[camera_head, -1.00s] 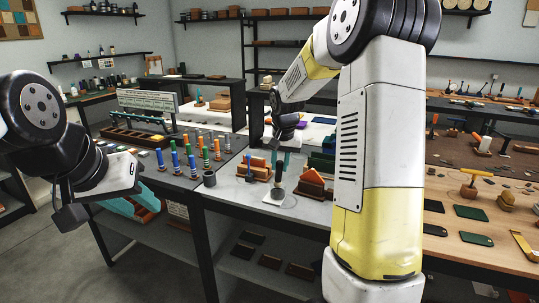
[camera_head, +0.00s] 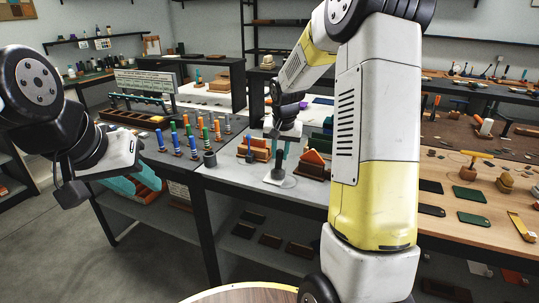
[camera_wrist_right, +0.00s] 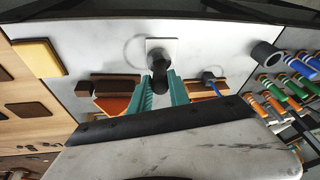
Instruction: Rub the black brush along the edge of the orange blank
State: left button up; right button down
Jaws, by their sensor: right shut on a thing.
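The black brush (camera_wrist_right: 158,72) stands over a small pale square plate (camera_wrist_right: 162,46) on the grey table. My right gripper (camera_wrist_right: 160,95) has its teal fingers shut around the brush handle; in the head view this gripper (camera_head: 278,160) is low over the table. The orange blank (camera_head: 315,157) sits in a brown holder (camera_head: 310,170) to the right of the brush, and shows at left in the wrist view (camera_wrist_right: 116,106).
A blue-handled brush (camera_head: 249,148) stands by another brown block (camera_head: 256,151) left of my right gripper. A dark grey cup (camera_head: 210,159) and several coloured-handled tools stand further left. A dark green block (camera_head: 322,143) lies behind the blank. My right arm hides part of the table.

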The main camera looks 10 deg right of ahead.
jog(key=shift+a, duration=0.1)
jog(key=shift+w+a, duration=0.25)
jog(key=shift+a, duration=0.05)
jog(key=shift+d, duration=0.15)
jog(key=shift+s+d, duration=0.25)
jog(key=shift+d, duration=0.05)
jog(key=shift+a, duration=0.15)
